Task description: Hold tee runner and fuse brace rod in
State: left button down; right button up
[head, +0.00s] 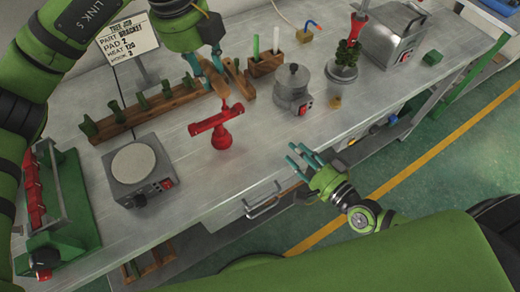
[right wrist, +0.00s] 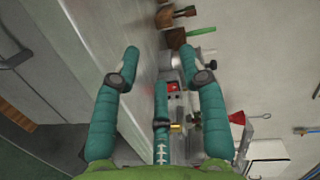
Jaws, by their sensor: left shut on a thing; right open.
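A red tee runner (head: 208,124) with a crossbar, a thin upright stem and a flared red foot is above or on the bench, in the middle of the head view. My left gripper (head: 216,84) is shut at the upper end of its stem; the fingers partly hide the grip. A green rod (head: 255,47) and a pale rod (head: 276,38) stand upright in a wooden block (head: 266,64) behind it; I cannot tell which is the brace rod. My right gripper (head: 305,160) is open and empty by the bench's front edge, its spread fingers also showing in the right wrist view (right wrist: 165,75).
A hotplate (head: 133,164) stands left of the runner. A lidded metal pot (head: 293,88) stands to its right. A wooden rack (head: 146,108) with green pieces lies behind. A green-and-red rack (head: 62,190) stands far left. The bench (head: 235,182) is clear in front of the runner.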

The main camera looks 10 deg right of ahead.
aim_at(219, 128)
pick_arm(q)
jog(key=shift+a, duration=0.1)
pick_arm(e)
jog(key=a+r+m, duration=0.1)
jog(key=a, duration=0.2)
jog(key=a+r+m+t+h, duration=0.1)
jog(key=a+r+m, duration=0.1)
jog(key=a, duration=0.1)
jog(key=a+r+m+t, duration=0.1)
jog(key=a, duration=0.3)
jog(key=shift+w+r+m, duration=0.15)
jog(key=shift+w+m, duration=0.15)
jog(key=shift+w, duration=0.1)
jog(key=x, duration=1.2)
jog(key=shift+d, duration=0.15)
grip_shut()
pick_arm(q)
jog(key=s+d+f+n+g+h, duration=0.25)
jog(key=s+d+f, duration=0.45)
jog(key=s+d, duration=0.4)
jog(key=shift+m+g+y, duration=0.35)
jog(key=shift+g+y, duration=0.1)
jog(key=shift+w+a+f, duration=1.5)
jog(key=shift+w+a, duration=0.05)
jog(key=shift+a, duration=0.2)
pick_arm(e)
jog(key=shift+f, duration=0.2)
